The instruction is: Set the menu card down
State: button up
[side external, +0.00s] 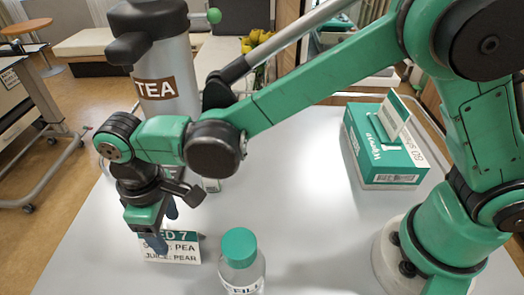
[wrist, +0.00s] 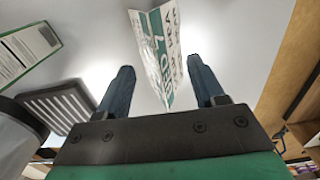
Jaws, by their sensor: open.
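The menu card (side external: 172,247) is a folded white card with a green band, reading "BED 7", "PEA" and "JUICE: PEAR". In the side view it stands on the white table, its upper left partly hidden by my gripper (side external: 163,228). In the wrist view the card (wrist: 158,55) stands tent-like between and beyond my two dark blue fingers. My gripper (wrist: 163,90) is open, with a gap between each finger and the card. The card's lower edge appears to rest on the table.
A bottle with a green cap (side external: 238,245) stands just right of the card. A tea urn (side external: 165,75) with a drip tray (wrist: 60,105) stands behind. A green and white wipes box (side external: 385,145) is at the back right. The middle of the table (side external: 300,180) is clear.

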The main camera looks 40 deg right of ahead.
notch_tip(320, 180, up, 11)
jog(key=s+d+f+m+t, duration=0.1)
jog(key=d+m+t, duration=0.2)
jog(key=d, duration=1)
jog(key=s+d+f+m+t, duration=0.1)
jog(key=d+m+t, duration=0.3)
jog(key=d, duration=0.9)
jog(key=shift+s+m, duration=0.8)
jog(key=shift+m, duration=0.2)
